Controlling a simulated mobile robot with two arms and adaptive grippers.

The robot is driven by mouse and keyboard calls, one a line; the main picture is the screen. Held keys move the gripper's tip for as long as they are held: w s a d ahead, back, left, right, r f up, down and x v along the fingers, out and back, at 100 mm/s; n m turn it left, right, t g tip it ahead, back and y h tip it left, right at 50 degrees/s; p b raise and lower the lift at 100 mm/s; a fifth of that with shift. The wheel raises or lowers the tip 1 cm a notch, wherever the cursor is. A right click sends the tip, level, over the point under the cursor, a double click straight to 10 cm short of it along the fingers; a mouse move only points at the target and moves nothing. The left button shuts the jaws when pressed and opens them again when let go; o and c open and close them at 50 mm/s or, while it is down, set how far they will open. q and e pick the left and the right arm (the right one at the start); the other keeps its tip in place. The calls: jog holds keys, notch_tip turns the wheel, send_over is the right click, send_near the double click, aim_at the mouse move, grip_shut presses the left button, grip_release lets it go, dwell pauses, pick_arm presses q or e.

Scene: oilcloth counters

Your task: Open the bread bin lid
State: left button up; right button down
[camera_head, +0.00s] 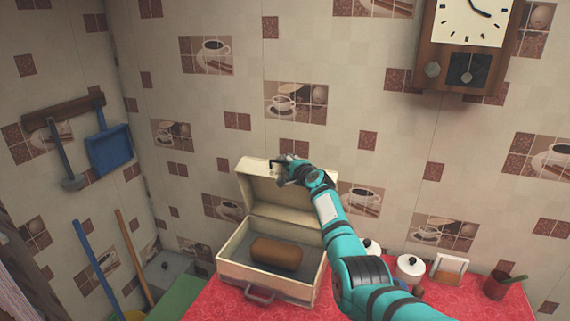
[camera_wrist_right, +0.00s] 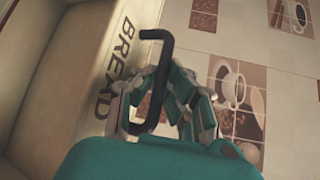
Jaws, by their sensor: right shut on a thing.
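The cream bread bin (camera_head: 289,288) stands on the red counter with its lid (camera_head: 262,192) raised up behind it near the tiled wall. A brown loaf (camera_head: 276,254) lies inside the bin. My right gripper (camera_head: 284,170) is at the upper part of the lid. In the right wrist view, the same gripper (camera_wrist_right: 155,103) is shut on the dark bent lid handle (camera_wrist_right: 158,78), beside the "BREAD" lettering. My right arm partly hides the right side of the bin. My left gripper is not in view.
White-lidded jars (camera_head: 410,270), a small napkin-like holder (camera_head: 449,270) and a dark red cup (camera_head: 496,286) stand to the right on the red counter (camera_head: 200,307). A clock (camera_head: 468,45) hangs at upper right. Tools hang on the left wall.

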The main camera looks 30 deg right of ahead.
jog(key=c, duration=1.4)
grip_release()
jog(key=shift+s, duration=0.1)
jog(key=shift+s, duration=0.1)
jog(key=s, duration=0.4)
jog(key=s+a+r, duration=0.1)
jog(key=s, duration=0.2)
jog(key=s+r, duration=0.1)
jog(key=s, duration=0.3)
jog(key=shift+s+a, duration=0.2)
jog(key=shift+s, duration=0.1)
jog(key=shift+f, duration=0.15)
